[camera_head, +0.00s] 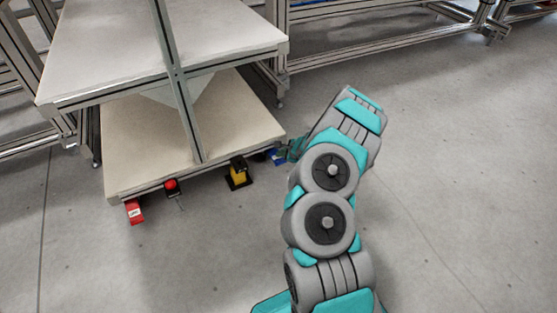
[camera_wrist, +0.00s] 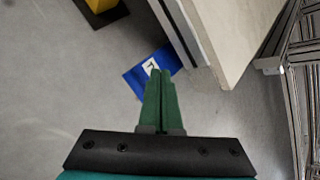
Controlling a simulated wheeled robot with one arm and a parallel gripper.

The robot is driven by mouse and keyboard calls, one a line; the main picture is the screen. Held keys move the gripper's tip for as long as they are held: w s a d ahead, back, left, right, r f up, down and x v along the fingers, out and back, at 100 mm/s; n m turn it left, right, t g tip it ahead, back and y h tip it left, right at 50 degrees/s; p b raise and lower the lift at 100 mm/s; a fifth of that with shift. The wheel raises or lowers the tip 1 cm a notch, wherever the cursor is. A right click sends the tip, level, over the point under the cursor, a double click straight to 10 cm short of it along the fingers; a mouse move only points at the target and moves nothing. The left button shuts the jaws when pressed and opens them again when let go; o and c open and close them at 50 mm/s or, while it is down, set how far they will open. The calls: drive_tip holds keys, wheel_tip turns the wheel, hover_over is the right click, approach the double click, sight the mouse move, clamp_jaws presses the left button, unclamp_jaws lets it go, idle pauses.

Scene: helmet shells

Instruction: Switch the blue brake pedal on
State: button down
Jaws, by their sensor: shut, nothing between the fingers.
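The blue brake pedal (camera_wrist: 137,80) lies on the floor beside the shelf's edge in the wrist view, with a white mark on its top. In the head view only a small part of the blue pedal (camera_head: 275,155) shows next to the lower shelf's right corner. My gripper (camera_wrist: 160,73) is shut and empty, its green fingers together. The fingertips overlap the pedal in the wrist view; I cannot tell whether they touch it. In the head view my gripper (camera_head: 284,154) is small beside the pedal, partly blocked by my wrist.
The two-level shelf (camera_head: 245,118) stands left of my arm. A yellow and black device (camera_head: 238,174), a red button (camera_head: 171,185) and a red pedal (camera_head: 134,212) line its front edge. Aluminium frames (camera_head: 400,35) stand behind. The floor at right is clear.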

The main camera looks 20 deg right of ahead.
sight(280, 160)
idle(0.8)
drive_tip(key=shift+f+b, duration=0.4)
drive_tip(key=shift+b, duration=0.1)
drive_tip(key=shift+f+b, duration=1.2)
drive_tip(key=shift+f, duration=0.4)
idle(1.5)
drive_tip(key=shift+r, duration=0.1)
drive_tip(key=shift+r+p, duration=0.9)
drive_tip(key=shift+r, duration=1.05)
drive_tip(key=shift+r+p, duration=1.45)
drive_tip(key=shift+r, duration=1.1)
